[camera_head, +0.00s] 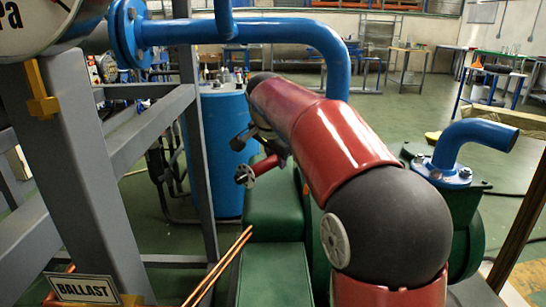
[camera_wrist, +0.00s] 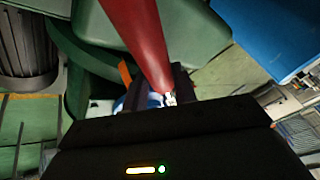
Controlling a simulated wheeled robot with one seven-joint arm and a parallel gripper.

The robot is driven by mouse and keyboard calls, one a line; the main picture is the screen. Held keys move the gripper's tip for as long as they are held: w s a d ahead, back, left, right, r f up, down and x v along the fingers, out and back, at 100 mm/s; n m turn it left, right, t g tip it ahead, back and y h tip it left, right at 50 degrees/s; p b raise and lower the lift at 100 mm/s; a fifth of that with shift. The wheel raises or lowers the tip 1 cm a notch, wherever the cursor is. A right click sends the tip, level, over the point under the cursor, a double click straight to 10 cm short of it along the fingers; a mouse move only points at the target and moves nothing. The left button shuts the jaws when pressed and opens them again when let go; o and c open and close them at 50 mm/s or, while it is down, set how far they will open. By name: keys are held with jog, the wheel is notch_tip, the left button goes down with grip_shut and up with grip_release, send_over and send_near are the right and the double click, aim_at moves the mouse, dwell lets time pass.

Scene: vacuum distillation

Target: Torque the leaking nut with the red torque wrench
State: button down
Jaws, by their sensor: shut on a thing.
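The red torque wrench (camera_wrist: 140,35) shows in the wrist view as a thick red shaft. It runs from the top edge down to my gripper (camera_wrist: 160,88), which is shut on it. A short bright metal piece shows at the lower end of the shaft. In the head view a short part of the wrench (camera_head: 264,166) sticks out to the left below my red arm, with a round grey end. My arm hides most of my gripper there. I cannot make out the leaking nut in either view.
Green machine housings (camera_head: 272,275) lie below my arm. A blue tank (camera_head: 223,140) stands behind, with a blue pipe (camera_head: 250,31) above. A grey frame (camera_head: 85,170) with a BALLAST sign (camera_head: 84,289) and copper tubes (camera_head: 218,266) is at left. A blue elbow pipe (camera_head: 470,140) rises at right.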

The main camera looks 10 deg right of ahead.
jog(key=s+d+n+y, duration=0.3)
jog(key=s+d+n, duration=0.3)
jog(key=d, duration=0.3)
jog(key=shift+s+d+n+t+y+b, duration=0.3)
jog(key=shift+n+y+b, duration=0.15)
jog(key=shift+n, duration=0.45)
jog(key=shift+a+r, duration=0.1)
jog(key=a+m, duration=0.1)
jog(key=w+a+m+h, duration=0.1)
jog(key=shift+a+p, duration=0.35)
jog(key=shift+a, duration=0.05)
jog(key=shift+w, duration=0.1)
jog(key=shift+w+a+m+h+p, duration=0.3)
jog(key=shift+w+a+m+h, duration=0.1)
jog(key=shift+a+m, duration=0.25)
jog(key=shift+w+a+m+h+p, duration=0.3)
jog(key=shift+w+a+m, duration=0.1)
jog(key=shift+a+m, duration=0.25)
jog(key=shift+a, duration=0.15)
